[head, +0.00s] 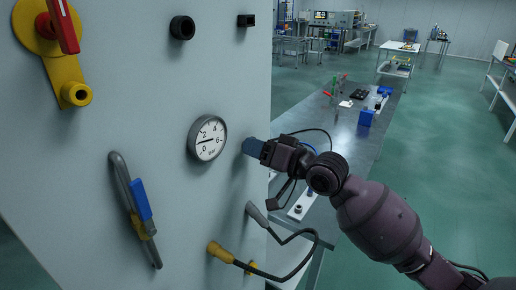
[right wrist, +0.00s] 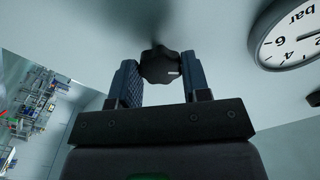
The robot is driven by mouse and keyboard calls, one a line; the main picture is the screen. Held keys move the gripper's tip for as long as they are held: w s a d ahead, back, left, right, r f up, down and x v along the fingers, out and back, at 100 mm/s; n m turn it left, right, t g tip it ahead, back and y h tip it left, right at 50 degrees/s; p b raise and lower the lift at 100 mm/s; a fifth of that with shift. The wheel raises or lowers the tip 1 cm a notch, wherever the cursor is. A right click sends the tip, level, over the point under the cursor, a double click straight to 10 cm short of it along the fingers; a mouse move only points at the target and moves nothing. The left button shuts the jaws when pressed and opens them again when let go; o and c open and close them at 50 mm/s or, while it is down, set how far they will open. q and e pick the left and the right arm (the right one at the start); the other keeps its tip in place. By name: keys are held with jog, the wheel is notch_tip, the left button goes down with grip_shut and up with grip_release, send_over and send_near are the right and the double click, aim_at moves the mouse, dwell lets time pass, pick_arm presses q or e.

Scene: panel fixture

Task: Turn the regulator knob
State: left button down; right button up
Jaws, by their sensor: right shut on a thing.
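The regulator knob (right wrist: 160,66) is black and lobed with a small white mark, and it sticks out from the grey panel in the right wrist view. My right gripper (right wrist: 160,78) has its two dark blue ridged fingers on either side of the knob, shut on it. In the head view my right gripper (head: 250,147) is at the panel's right part, and its fingers hide the knob. The round pressure gauge (head: 207,138) is just left of my right gripper and also shows in the right wrist view (right wrist: 290,36). My left gripper is not in view.
The panel (head: 120,120) carries a yellow and red lever (head: 62,35), a blue-gripped handle (head: 140,205), black fittings (head: 182,27) and a yellow cable plug (head: 222,252). A dark cable hangs below my right gripper. A metal bench (head: 350,140) stands behind to the right.

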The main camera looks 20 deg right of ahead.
jog(key=shift+f, duration=0.15)
jog(key=o, duration=0.9)
jog(key=b+v, duration=0.2)
jog(key=v, duration=0.8)
jog(key=shift+s+d, duration=0.25)
jog(key=shift+s, duration=0.1)
